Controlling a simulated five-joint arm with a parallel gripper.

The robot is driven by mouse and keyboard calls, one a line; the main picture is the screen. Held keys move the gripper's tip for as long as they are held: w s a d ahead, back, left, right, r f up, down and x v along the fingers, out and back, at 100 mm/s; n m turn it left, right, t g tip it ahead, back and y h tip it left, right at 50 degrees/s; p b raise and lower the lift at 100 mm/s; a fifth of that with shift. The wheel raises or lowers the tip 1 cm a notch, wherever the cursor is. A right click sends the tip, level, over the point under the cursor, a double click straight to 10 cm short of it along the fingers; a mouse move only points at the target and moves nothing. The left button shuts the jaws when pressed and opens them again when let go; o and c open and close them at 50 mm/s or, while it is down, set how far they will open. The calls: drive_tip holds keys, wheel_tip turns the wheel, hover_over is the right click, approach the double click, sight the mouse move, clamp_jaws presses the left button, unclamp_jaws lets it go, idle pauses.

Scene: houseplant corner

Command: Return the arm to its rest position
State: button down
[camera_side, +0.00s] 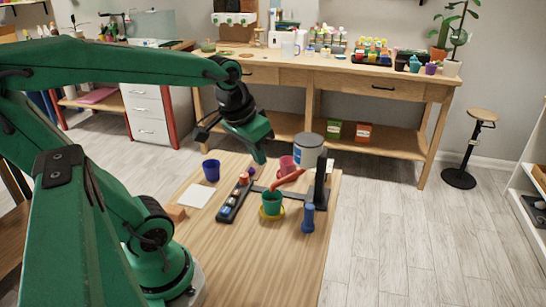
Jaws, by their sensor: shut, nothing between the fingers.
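My gripper (259,151) hangs in the air above the back part of the small wooden table (270,270), pointing down. Its jaws are shut and hold nothing. My green arm reaches in from the left and crosses the upper left of the view. Below and in front of the gripper, a green pot (271,204) stands on a yellow saucer (264,215). A grey can with a blue band (307,152) is raised beside a black stand (321,185), right of the gripper. A red spout-like piece (287,181) slants down from near it toward the pot.
A blue cup (211,171), white square (194,195), dark narrow tray (229,210), pink cup (286,164) and blue dumbbell-shaped thing (308,219) are on the table. A brown block (176,213) lies near my base. The table's front is clear. A workbench (350,81) stands behind.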

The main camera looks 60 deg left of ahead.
drive_tip(key=s+d+r+m+t, duration=0.1)
drive_tip(key=s+d+m, duration=0.1)
drive_tip(key=d, duration=0.3)
drive_tip(key=shift+s+d+m+t+h, duration=0.2)
drive_tip(key=shift+s+m+t+h, duration=0.15)
drive_tip(key=shift+s, duration=0.2)
drive_tip(key=shift+a, duration=0.1)
drive_tip(key=n+g, duration=0.6)
drive_tip(key=n, duration=0.3)
hover_over(236, 192)
wheel_tip(236, 192, down, 7)
drive_tip(key=shift+f, duration=0.15)
drive_tip(key=shift+w+f, duration=0.1)
drive_tip(key=shift+f, duration=0.05)
wheel_tip(236, 192, down, 14)
drive_tip(key=shift+r, duration=0.15)
idle(0.4)
